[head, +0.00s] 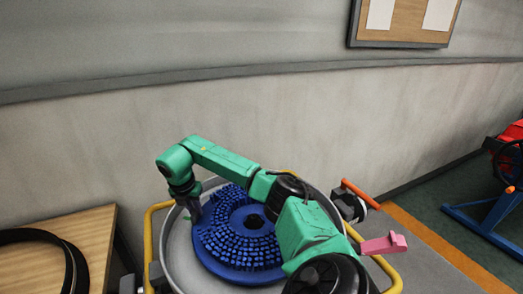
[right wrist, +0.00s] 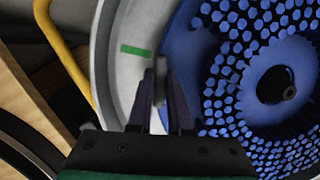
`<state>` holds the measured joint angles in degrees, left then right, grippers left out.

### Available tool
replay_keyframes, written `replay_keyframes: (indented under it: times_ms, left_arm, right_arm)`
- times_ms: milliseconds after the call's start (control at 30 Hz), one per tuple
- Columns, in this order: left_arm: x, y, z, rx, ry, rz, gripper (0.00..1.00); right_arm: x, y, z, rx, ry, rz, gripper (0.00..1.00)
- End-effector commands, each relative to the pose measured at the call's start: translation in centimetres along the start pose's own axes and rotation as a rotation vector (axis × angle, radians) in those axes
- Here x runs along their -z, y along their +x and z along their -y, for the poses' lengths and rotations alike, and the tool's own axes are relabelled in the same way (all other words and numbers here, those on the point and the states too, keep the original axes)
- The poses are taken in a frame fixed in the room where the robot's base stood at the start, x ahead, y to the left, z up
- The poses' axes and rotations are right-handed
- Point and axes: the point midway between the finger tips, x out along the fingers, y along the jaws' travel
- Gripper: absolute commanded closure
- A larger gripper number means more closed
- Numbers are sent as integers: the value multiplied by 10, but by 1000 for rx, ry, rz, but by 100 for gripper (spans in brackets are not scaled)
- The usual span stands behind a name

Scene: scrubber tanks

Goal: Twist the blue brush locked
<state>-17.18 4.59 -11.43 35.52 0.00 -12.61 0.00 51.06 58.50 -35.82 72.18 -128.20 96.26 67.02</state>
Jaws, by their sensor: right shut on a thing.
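The blue brush (head: 245,262), a round disc with rings of bristles and a dark centre hole, lies face up inside a round grey housing (head: 177,250). It fills the right of the right wrist view (right wrist: 240,60). My right gripper (head: 193,208) reaches down at the brush's left rim. In the right wrist view its two dark fingers (right wrist: 161,92) are shut on a small grey tab (right wrist: 160,78) at the rim. A green mark (right wrist: 136,50) is on the housing wall just left of the tab. The brush's far right side is hidden behind my arm. My left gripper is not in view.
A yellow rail (head: 150,235) runs around the housing. A wooden table (head: 92,232) with a black ring (head: 72,262) stands at left. An orange-handled part (head: 360,193) and a pink block (head: 385,245) are at right. A wall is behind.

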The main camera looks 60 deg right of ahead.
Motion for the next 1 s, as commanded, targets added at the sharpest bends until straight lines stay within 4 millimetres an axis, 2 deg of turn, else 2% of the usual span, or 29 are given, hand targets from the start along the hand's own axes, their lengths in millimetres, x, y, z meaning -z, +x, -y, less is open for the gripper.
replay_keyframes:
  times_ms: [467,500,567,867,1000]
  left_arm:
    - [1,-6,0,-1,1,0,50]
    - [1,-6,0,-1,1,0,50]
    - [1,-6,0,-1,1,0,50]
    - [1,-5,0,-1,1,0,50]
    - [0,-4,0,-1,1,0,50]
  right_arm:
    - [-18,4,0,24,102,-2,100]
    - [-18,4,0,25,102,-2,71]
    - [-18,4,0,25,101,-1,48]
    - [-17,6,0,23,101,-1,48]
    - [-18,-4,-1,21,100,0,48]
